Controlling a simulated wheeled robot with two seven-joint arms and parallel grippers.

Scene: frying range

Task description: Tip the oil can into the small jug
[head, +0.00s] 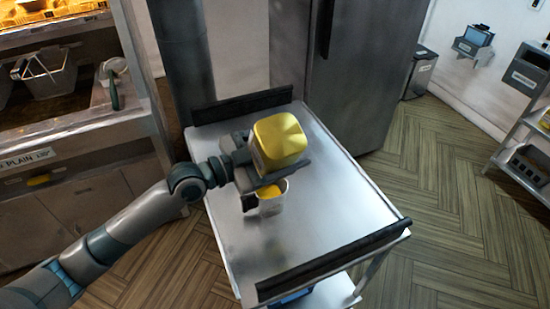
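The yellow oil can (279,141) is in my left gripper (258,160), above the cart top. The fingers lie along its sides, and it looks tilted; its spout is not visible. The small jug (272,204) stands on the cart just below and in front of the can, and yellow shows inside its top. I cannot tell whether oil is flowing. My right gripper is not in view.
The steel cart (335,185) has dark raised bars at its far and near ends, and its right side is clear. A frying range with a basket (45,77) stands at the left. A tall grey fridge (350,70) stands behind the cart. Shelves (525,150) are at the far right.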

